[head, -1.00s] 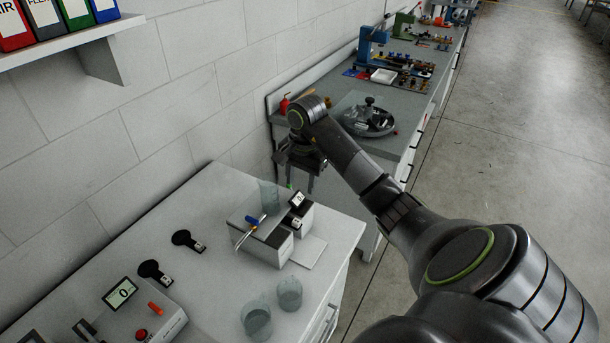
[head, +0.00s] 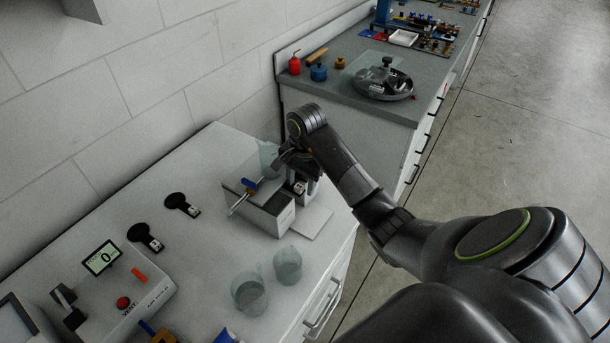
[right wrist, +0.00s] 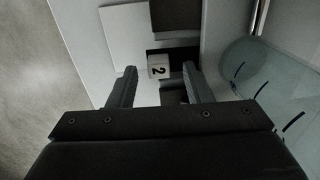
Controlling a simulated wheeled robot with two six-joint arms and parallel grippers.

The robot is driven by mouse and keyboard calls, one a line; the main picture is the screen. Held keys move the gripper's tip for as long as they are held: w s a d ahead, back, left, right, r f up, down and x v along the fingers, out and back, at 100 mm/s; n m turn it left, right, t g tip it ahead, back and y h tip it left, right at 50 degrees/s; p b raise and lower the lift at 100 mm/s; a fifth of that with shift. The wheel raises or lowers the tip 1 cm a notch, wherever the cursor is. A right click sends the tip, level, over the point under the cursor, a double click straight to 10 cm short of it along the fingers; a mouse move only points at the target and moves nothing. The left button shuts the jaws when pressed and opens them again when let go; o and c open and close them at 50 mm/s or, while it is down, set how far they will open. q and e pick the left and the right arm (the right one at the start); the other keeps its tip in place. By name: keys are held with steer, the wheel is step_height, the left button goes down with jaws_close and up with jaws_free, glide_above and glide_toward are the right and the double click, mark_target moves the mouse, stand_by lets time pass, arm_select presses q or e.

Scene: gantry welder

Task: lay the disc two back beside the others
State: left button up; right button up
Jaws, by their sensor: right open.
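My right gripper (head: 299,172) is over the right part of a small white and grey device (head: 268,213). The disc two (right wrist: 158,71) shows a white tag marked 2 in the right wrist view, with dark parts around it at the device. The open fingers of the right gripper (right wrist: 159,78) stand on either side of the tag; I cannot tell if they touch it. The tag also shows just below the gripper in the head view. Two black discs with white tags, one upper (head: 177,201) and one lower (head: 146,235), lie left of the device. My left gripper is out of view.
A blue-handled tool (head: 245,192) lies across the device. Two clear beakers (head: 287,265) (head: 249,291) stand in front of it, and another clear vessel (head: 268,155) behind. A meter with a display (head: 102,257) stands at left. The white bench around the two discs is clear.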

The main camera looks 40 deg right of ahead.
steer(key=shift+c, duration=0.7)
jaws_close()
steer(key=s+d+p, duration=0.1)
steer(key=s+d, duration=0.2)
steer(key=s, duration=0.6)
steer(key=shift+d+r, duration=0.15)
steer(key=shift+d, duration=0.2)
stand_by(0.4)
steer(key=shift+r, duration=0.1)
step_height(320, 180, up, 6)
steer(key=p, duration=0.3)
steer(key=shift+r+p, duration=0.15)
steer(key=shift+p, duration=0.25)
stand_by(0.5)
